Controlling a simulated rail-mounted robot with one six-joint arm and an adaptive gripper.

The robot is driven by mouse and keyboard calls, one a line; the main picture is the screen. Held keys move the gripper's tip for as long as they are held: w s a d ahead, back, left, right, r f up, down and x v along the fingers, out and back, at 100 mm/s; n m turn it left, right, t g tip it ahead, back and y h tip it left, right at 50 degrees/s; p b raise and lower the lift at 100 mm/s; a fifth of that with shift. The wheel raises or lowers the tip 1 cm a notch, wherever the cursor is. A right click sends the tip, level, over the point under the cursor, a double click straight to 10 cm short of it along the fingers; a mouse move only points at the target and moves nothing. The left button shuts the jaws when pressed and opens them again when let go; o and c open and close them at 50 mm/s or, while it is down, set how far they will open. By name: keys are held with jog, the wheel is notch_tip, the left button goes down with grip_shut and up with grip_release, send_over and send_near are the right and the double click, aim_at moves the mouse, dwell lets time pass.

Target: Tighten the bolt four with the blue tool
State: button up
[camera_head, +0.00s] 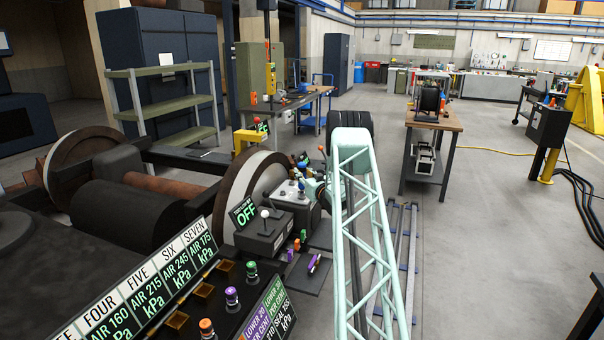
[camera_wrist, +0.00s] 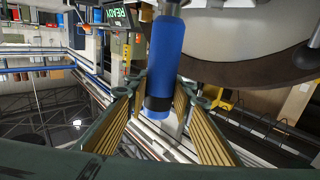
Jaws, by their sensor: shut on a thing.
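The blue tool (camera_wrist: 167,55) is a thick blue cylinder with a dark band near its lower end. In the wrist view it stands between the ribbed fingers of my gripper (camera_wrist: 157,118), which is shut on it. The tool's upper end runs out of the top of the picture beside a large round wheel (camera_wrist: 240,45). In the head view my lattice arm hides much of the work area, and the gripper is too small there to make out clearly. I cannot tell which bolt is bolt four.
A label panel (camera_head: 150,285) reads FOUR, FIVE, SIX, SEVEN with air pressures. Purple (camera_head: 232,296) and orange (camera_head: 206,326) knobs stand beside it. A box shows OFF (camera_head: 245,213) by the wheel (camera_head: 250,190). A wooden-topped cart (camera_head: 434,121) stands right; floor beyond is open.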

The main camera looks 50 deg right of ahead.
aim_at(301, 163)
jog(key=shift+f, duration=0.3)
dwell(1.1)
jog(key=shift+r, duration=0.15)
jog(key=shift+r+p, duration=0.5)
jog(key=shift+r, duration=2.95)
jog(key=shift+w+a, duration=0.1)
jog(key=shift+a, duration=0.05)
